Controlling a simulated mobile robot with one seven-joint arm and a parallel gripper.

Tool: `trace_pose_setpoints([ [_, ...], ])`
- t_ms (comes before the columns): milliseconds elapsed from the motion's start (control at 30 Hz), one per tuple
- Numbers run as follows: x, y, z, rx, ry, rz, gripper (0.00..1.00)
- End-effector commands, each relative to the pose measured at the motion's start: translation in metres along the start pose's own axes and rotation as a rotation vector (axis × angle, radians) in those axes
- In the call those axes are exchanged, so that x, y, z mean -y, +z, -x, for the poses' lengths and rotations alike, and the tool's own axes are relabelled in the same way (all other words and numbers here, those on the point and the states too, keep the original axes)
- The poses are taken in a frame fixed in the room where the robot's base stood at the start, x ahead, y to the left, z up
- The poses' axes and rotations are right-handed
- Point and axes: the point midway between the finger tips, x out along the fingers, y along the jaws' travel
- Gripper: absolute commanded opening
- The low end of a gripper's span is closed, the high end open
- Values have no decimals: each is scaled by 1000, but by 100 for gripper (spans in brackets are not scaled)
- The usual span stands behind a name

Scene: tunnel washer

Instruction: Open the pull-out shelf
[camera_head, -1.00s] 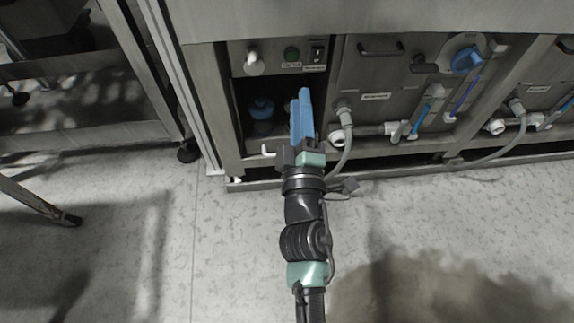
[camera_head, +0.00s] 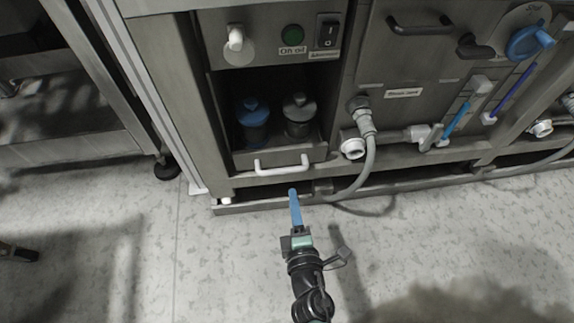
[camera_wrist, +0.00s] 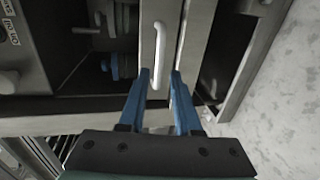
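The pull-out shelf (camera_head: 318,154) sits at the bottom of an open compartment in the steel machine, and looks pushed in. Its white bar handle (camera_head: 281,167) is on the front panel. In the wrist view the handle (camera_wrist: 160,50) shows upright between the lines of the two fingers. My gripper (camera_head: 293,192) appears just in front of and below the handle. In the wrist view its blue fingers (camera_wrist: 161,75) are open with nothing clamped. Whether the tips reach around the handle cannot be told.
A blue-capped bottle (camera_head: 254,112) and a grey-capped bottle (camera_head: 299,108) stand in the compartment. A grey hose (camera_head: 367,165) hangs to the right of the shelf. A wheeled steel frame (camera_head: 100,128) stands at left. The floor (camera_head: 225,265) in front is clear.

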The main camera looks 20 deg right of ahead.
Motion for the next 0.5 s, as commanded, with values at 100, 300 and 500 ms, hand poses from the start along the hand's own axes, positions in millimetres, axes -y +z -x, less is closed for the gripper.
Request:
trace_pose_setpoints([
  [100, 0, 0, -25, -2, 5, 1, 32],
  [300, 1, 0, -64, -2, 4, 1, 32],
  [500, 1, 0, -93, 0, 2, -1, 32],
])
